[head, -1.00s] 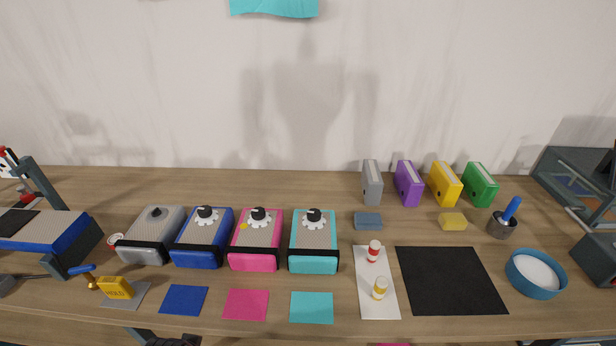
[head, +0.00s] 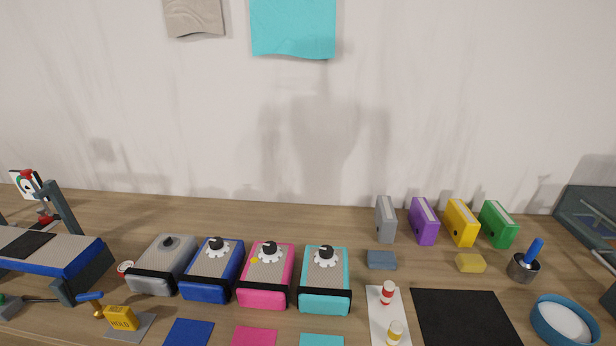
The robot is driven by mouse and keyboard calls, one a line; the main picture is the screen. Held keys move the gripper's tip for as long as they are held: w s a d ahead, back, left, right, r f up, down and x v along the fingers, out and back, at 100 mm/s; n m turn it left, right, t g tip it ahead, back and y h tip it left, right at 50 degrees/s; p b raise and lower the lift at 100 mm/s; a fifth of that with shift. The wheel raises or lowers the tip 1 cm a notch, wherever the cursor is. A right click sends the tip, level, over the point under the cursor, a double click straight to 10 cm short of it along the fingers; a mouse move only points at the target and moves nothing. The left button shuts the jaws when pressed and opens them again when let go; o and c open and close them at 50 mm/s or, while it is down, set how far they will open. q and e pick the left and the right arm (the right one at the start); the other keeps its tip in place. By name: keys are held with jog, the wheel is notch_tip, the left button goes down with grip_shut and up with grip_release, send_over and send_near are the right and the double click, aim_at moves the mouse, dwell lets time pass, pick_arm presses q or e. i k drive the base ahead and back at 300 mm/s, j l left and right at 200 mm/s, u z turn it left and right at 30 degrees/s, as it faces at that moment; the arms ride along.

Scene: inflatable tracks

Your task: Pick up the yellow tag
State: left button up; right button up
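A yellow tag marked HOLD (head: 122,318) is at the lower left in the head view. It rests on or against a small grey plate (head: 140,328); I cannot tell how it is held there. A tool with a blue handle (head: 90,296) and a brass-coloured end is just left of the tag. Neither of my grippers is in view.
Grey (head: 150,283), blue (head: 208,288) and teal (head: 325,300) units stand beside the pink one. A larger blue-sided machine (head: 85,262) is at the left. Binders, a sponge (head: 470,263), a black mat (head: 465,320) and a blue bowl (head: 548,328) are at the right.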

aim_at(121, 318)
jog(key=u, duration=1.6)
jog(key=i+j+z, duration=0.1)
jog(key=j, duration=0.2)
jog(key=i+j, duration=0.2)
jog(key=i+j+z, duration=0.15)
jog(key=j, duration=0.3)
